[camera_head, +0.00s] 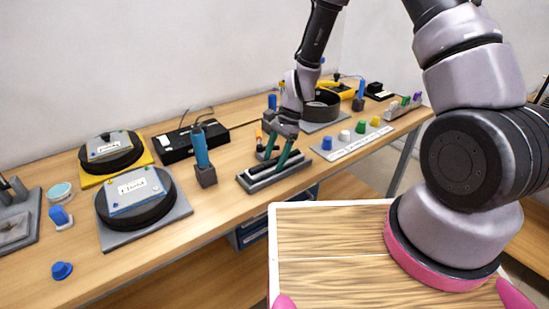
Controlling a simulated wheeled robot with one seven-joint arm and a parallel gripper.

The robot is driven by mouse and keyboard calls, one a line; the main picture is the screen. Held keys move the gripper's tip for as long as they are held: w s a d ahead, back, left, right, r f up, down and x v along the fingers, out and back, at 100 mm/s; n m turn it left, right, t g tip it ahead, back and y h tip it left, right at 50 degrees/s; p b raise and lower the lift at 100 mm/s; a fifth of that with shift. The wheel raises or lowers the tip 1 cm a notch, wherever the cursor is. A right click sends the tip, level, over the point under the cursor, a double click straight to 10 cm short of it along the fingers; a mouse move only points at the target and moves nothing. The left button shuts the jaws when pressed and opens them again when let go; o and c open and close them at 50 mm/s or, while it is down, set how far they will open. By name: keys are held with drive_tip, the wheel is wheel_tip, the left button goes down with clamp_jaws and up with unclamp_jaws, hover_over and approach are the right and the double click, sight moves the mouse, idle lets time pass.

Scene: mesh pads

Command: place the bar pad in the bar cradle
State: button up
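A long grey holder with raised edges and a dark bar-like strip (274,174), apparently the bar cradle, lies near the front edge of the bench at centre. I cannot tell whether the dark strip is the bar pad or part of the holder. My gripper (273,160) points down at the holder from above. Its two dark green fingers are spread apart, with their tips over or at its back and middle. Nothing is clearly seen held between them. Whether the tips touch the holder is too small to tell, and the fingers hide part of it.
A blue-handled tool (202,150) stands upright to the left. Two round dark pads with labelled plates (137,195) (108,150) are farther left. A strip with coloured knobs (350,139) and a dark round pan (322,107) lie right.

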drive_tip(key=shift+o, duration=0.6)
drive_tip(key=w+d+r+n+t, duration=0.1)
drive_tip(key=d+r, duration=0.3)
drive_tip(key=r, duration=0.6)
drive_tip(key=w+d+r+n+t, duration=0.15)
drive_tip(key=d+r, duration=0.25)
drive_tip(key=r, duration=0.7)
drive_tip(key=s+d+r+n+t, duration=0.2)
drive_tip(key=s+d+r+t, duration=0.1)
drive_tip(key=s+d+r, duration=0.4)
drive_tip(key=s+d+r+n+t+h, duration=0.1)
drive_tip(key=s+d+r+t, duration=0.3)
drive_tip(key=r, duration=0.9)
drive_tip(key=s+d+n, duration=0.1)
drive_tip(key=s+d, duration=0.2)
drive_tip(key=shift+s+d+r+h, duration=0.3)
drive_tip(key=shift+s+d+r, duration=0.05)
drive_tip(key=shift+s+d, duration=0.05)
drive_tip(key=shift+n, duration=0.25)
